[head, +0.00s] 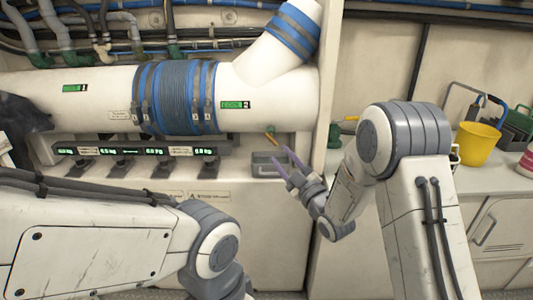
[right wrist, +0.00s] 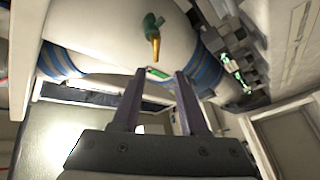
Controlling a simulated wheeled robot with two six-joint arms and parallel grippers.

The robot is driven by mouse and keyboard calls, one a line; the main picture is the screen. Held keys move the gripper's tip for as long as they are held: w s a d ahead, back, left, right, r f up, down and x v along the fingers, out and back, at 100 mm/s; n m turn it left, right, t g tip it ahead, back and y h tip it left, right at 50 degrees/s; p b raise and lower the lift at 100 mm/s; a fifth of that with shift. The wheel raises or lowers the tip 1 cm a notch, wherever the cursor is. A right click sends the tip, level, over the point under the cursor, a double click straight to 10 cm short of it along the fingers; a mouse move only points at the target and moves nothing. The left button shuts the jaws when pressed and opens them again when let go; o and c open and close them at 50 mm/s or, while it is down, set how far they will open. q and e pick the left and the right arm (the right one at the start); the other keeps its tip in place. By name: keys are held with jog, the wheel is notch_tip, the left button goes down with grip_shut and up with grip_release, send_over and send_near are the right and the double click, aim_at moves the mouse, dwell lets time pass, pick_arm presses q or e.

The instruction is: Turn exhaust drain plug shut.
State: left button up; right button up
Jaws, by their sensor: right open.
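The white exhaust pipe (head: 285,95) runs across the head view, with a blue-banded section in its middle. A small brass handle, which looks like the drain plug (head: 271,135), hangs under its right end. In the right wrist view the plug (right wrist: 153,42) shows a green body and a brass lever pointing down toward my fingers. My right gripper (head: 283,158) is open and empty, its purple fingers below and slightly right of the plug; in the wrist view the fingertips (right wrist: 160,72) are apart from the lever. My left gripper is out of view.
A small grey tray (head: 262,170) sits under the plug, close behind my right fingers. A row of displays (head: 135,151) lies below the pipe. A white upright panel edge (head: 325,90) stands to the right. A yellow bucket (head: 475,148) stands on the right counter.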

aim_at(268, 137)
jog(key=shift+t, duration=0.4)
jog(key=x, duration=1)
jog(key=shift+w+d, duration=0.1)
jog(key=shift+c, duration=0.2)
grip_shut()
jog(key=shift+f, duration=0.1)
